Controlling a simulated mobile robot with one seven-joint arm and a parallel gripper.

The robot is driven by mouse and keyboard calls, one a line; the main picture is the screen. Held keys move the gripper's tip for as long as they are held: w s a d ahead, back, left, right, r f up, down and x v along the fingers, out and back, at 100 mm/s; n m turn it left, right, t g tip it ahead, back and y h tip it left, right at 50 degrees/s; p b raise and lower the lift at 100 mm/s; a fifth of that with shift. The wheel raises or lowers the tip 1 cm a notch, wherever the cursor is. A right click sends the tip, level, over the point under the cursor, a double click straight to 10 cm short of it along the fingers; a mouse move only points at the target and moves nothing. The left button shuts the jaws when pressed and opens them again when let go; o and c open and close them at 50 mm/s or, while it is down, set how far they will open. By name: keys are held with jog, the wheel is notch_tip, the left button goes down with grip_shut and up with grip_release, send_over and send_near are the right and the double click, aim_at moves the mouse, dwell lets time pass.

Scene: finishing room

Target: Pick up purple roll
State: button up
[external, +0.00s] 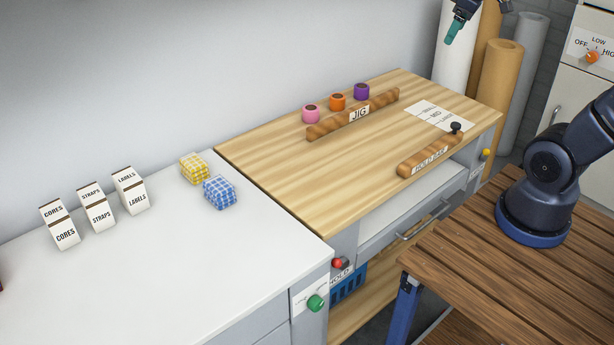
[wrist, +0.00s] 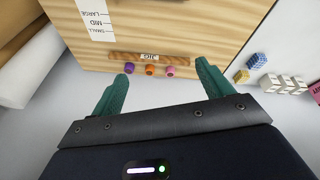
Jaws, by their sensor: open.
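The purple roll (external: 361,91) stands on the wooden bench behind the JIG bar, at the right end of a row of three small rolls. In the wrist view the purple roll (wrist: 129,68) is at the left end of the row, just beyond my left fingertip in the picture. My gripper (wrist: 164,68) is open and empty, with its two green fingers spread apart. In the external view part of my gripper (external: 454,32) shows at the top edge, above and right of the bench and apart from the roll.
An orange roll (external: 338,102) and a pink roll (external: 311,113) stand beside the purple one. The JIG bar (external: 325,127) runs along their front. A HOLD BAR (external: 421,160) lies nearer the bench front. Tall paper rolls (external: 500,80) stand at the right. The bench middle is clear.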

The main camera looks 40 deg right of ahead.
jog(key=w+d+n+g, duration=0.1)
jog(key=w+d+n, duration=0.25)
jog(key=w, duration=1.05)
jog(key=n+g, duration=0.3)
jog(key=n, duration=1)
send_over(362, 86)
notch_tip(362, 86, down, 30)
jog(key=shift+w+f, duration=0.2)
jog(key=shift+f, duration=0.3)
notch_tip(362, 86, down, 10)
jog(key=shift+s+f, duration=0.1)
jog(key=shift+s, duration=0.05)
jog(key=c, duration=1.1)
